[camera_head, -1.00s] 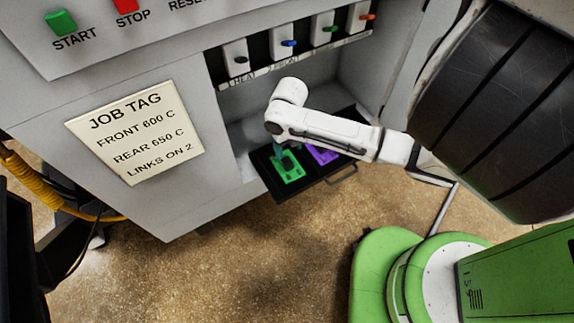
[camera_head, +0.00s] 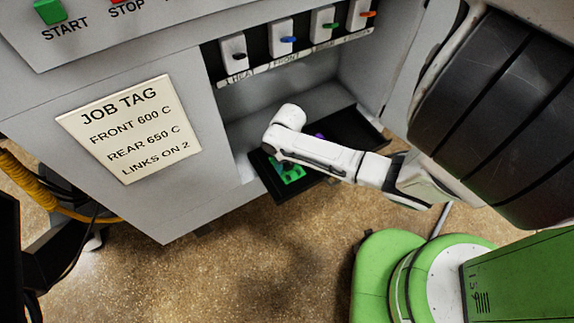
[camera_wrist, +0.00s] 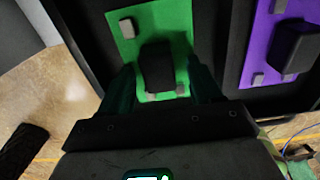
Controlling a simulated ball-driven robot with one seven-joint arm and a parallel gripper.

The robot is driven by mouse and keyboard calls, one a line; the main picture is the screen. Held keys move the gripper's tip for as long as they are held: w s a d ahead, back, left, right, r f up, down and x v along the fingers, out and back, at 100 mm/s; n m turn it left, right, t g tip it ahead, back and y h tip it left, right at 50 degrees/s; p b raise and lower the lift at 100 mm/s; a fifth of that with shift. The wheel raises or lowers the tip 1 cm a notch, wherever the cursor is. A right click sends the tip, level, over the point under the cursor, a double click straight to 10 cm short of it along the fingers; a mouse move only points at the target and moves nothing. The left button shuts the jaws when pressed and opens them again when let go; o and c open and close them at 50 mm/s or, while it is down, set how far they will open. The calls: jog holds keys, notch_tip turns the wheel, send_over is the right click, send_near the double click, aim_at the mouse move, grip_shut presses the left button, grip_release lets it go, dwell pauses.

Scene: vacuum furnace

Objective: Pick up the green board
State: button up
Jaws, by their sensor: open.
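The green board (camera_head: 291,174) lies in the black tray (camera_head: 259,173) pulled out from the cabinet, partly covered by my arm. In the wrist view the green board (camera_wrist: 182,28) carries a black block (camera_wrist: 157,66) and small grey parts. My gripper (camera_wrist: 163,80) is open, its two dark teal fingers on either side of the black block. Whether they touch it I cannot tell. In the head view my arm hides most of the gripper.
A purple board (camera_wrist: 262,42) lies right of the green board, mostly hidden in the head view. Cabinet walls and a row of coloured switches (camera_head: 287,42) stand above the tray. A job tag (camera_head: 130,130) is on the cabinet front.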

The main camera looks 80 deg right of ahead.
jog(key=shift+c, duration=0.3)
jog(key=c, duration=1)
jog(key=shift+r, duration=0.15)
